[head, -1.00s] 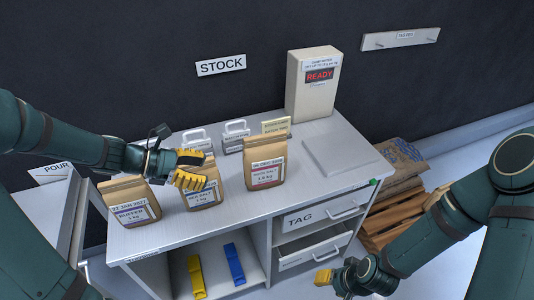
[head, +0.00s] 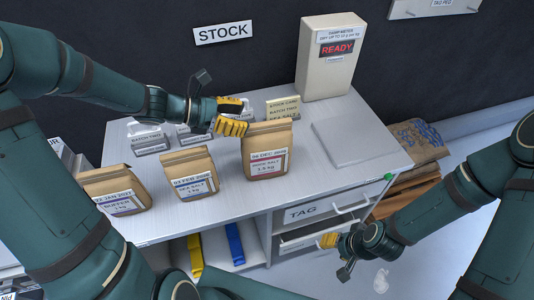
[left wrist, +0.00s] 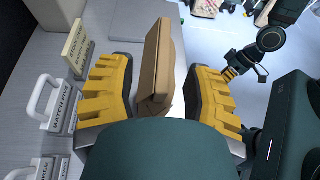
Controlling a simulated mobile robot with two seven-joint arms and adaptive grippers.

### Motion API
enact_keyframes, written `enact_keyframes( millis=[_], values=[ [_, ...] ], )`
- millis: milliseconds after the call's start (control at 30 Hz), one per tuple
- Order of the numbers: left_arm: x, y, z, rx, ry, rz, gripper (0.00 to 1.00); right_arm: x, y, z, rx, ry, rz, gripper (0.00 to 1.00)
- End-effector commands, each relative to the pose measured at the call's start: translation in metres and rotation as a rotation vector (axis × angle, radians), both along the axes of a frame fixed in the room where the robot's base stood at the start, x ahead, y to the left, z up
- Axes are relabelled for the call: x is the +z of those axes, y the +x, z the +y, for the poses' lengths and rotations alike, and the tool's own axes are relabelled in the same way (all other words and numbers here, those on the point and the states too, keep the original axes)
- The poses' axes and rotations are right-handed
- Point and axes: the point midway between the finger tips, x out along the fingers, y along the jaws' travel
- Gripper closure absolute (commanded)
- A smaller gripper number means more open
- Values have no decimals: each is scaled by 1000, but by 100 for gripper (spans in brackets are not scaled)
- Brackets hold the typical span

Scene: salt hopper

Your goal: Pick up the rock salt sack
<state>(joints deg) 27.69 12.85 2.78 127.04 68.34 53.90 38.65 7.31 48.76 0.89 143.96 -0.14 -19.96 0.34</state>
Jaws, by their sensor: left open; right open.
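The rock salt sack (head: 267,151) is a brown paper bag with a white and red label, upright on the grey counter. My left gripper (head: 232,117) is at its upper left in the head view. In the left wrist view the sack (left wrist: 157,62) stands between the two open yellow fingers of the left gripper (left wrist: 163,95), with a gap visible on each side. The sea salt sack (head: 189,173) and the buffer sack (head: 113,190) stand to its left. My right gripper (head: 335,241) is open and empty in front of the drawers.
A damp meter reading READY (head: 331,57) stands at the back. A stock card (head: 283,109) and label holders (head: 148,140) stand behind the sacks. A flat plate (head: 354,138) lies to the right. Drawers (head: 310,233) are below, the lower one partly open.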

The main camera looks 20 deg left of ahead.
Motion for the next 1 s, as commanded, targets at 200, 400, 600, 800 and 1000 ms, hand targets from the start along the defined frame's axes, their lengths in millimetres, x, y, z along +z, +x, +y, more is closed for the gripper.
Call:
enact_keyframes(
  millis=[200, 400, 600, 800, 1000],
  values=[
    [-7, 5, -12, -1, 0, 0, 50, -4, 0, 0, 1, 0, -1, 53],
    [-24, 11, -35, -3, -1, 1, 50, -15, 2, 0, 0, -1, -6, 53],
    [-29, 20, -49, -1, 1, 0, 50, -18, 3, 0, -1, -1, -8, 53],
    [-28, 21, -50, 0, 1, 0, 50, -18, 3, 0, -1, -1, -8, 53],
    [-28, 21, -49, 0, 1, 0, 100, -18, 3, 0, -1, -1, -8, 53]
  ],
)
